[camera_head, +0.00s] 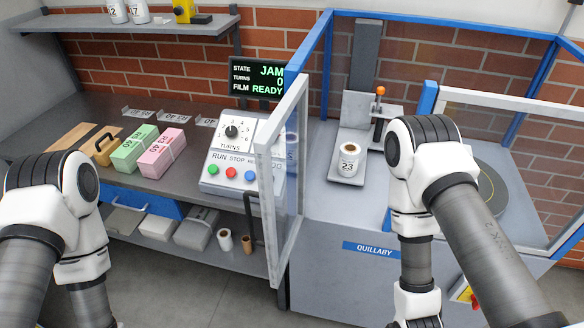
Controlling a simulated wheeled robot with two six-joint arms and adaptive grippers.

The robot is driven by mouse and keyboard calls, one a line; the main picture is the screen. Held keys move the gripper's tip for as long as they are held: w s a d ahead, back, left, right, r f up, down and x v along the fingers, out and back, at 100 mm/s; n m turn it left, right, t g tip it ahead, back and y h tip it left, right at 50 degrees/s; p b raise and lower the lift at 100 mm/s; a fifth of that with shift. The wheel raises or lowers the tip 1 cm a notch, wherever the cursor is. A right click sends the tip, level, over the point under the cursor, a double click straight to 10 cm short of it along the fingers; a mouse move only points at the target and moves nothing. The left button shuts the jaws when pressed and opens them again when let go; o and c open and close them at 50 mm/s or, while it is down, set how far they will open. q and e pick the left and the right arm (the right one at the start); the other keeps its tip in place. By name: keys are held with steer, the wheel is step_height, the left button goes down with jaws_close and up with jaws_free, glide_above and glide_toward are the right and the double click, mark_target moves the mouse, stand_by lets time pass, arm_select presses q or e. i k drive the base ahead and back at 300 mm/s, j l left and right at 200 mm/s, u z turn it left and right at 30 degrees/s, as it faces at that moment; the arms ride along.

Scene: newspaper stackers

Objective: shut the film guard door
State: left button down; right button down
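The guard door (264,150) is a clear panel in a pale frame at the left front of the blue-framed wrapping machine. It stands swung outward, edge-on towards me, beside the control box. A dark upright handle (250,222) shows at its near left side. The opening to its right is uncovered, showing a film roll marked 23 (348,160) on a metal holder. My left arm bends down at the far left, away from the door. My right arm bends down in front of the machine, right of the opening. Both grippers are outside the picture.
A second pale-framed clear panel (540,106) stands at the right, by a round turntable (493,190). The control box (235,150) sits left of the door. The display (257,78) reads JAM, 0, READY. Green (134,150) and pink (163,153) bundles lie on the bench.

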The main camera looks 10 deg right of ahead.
mark_target(297, 94)
steer(key=i+j+z, duration=0.2)
steer(key=j+z, duration=0.25)
steer(key=i+j+z, duration=0.1)
steer(key=j+z, duration=0.75)
steer(key=k+l, duration=0.1)
steer(key=l, duration=0.35)
